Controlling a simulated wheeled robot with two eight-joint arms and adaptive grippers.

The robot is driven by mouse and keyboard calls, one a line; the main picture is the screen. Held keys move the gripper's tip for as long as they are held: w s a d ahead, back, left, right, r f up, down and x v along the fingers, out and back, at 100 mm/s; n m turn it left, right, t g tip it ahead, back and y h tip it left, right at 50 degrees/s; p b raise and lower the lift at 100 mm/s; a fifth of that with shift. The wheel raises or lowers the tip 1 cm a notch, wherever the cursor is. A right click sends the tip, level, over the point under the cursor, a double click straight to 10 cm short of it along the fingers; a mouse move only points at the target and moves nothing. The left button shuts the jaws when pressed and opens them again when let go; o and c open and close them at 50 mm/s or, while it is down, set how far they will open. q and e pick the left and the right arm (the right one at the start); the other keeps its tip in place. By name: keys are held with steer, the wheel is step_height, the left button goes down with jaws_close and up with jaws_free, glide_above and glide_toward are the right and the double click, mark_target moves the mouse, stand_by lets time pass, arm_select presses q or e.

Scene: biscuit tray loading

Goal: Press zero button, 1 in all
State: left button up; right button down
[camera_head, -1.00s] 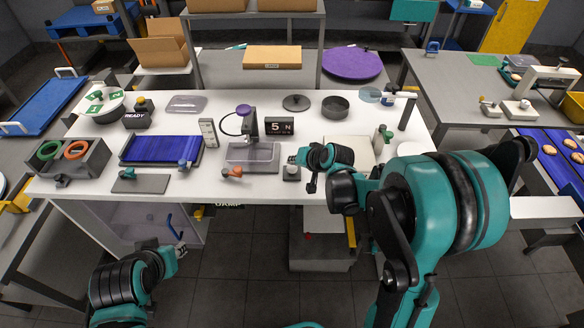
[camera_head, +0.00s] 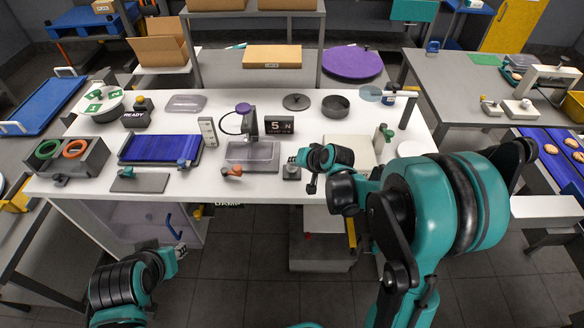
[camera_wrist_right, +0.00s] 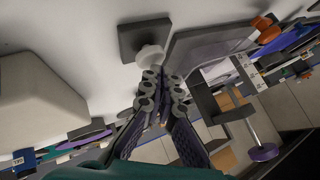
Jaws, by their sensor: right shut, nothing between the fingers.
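The button is a small white round knob on a dark square base (camera_head: 291,173), at the front edge of the white table. In the right wrist view the white knob (camera_wrist_right: 150,56) shows just beyond the fingertips. My right gripper (camera_head: 293,160) is shut and empty, with its tips right at the knob; whether they touch is hard to tell. Its dark fingers also show in the right wrist view (camera_wrist_right: 163,78). A small dark display (camera_head: 280,125) reads 5 with an unclear mark beside it. My left gripper (camera_head: 181,250) hangs low in front of the table, its fingers too small to judge.
A pale block (camera_head: 347,147) stands behind the right gripper. A blue mat tray (camera_head: 160,150) lies further left.

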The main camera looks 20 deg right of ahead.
mark_target(294, 168)
steer(key=shift+f+b, duration=0.6)
stand_by(0.7)
steer(key=shift+r, duration=0.2)
steer(key=shift+r+p, duration=0.8)
steer(key=shift+r, duration=0.05)
step_height(294, 168, up, 5)
steer(key=p, duration=0.4)
stand_by(0.4)
stand_by(0.5)
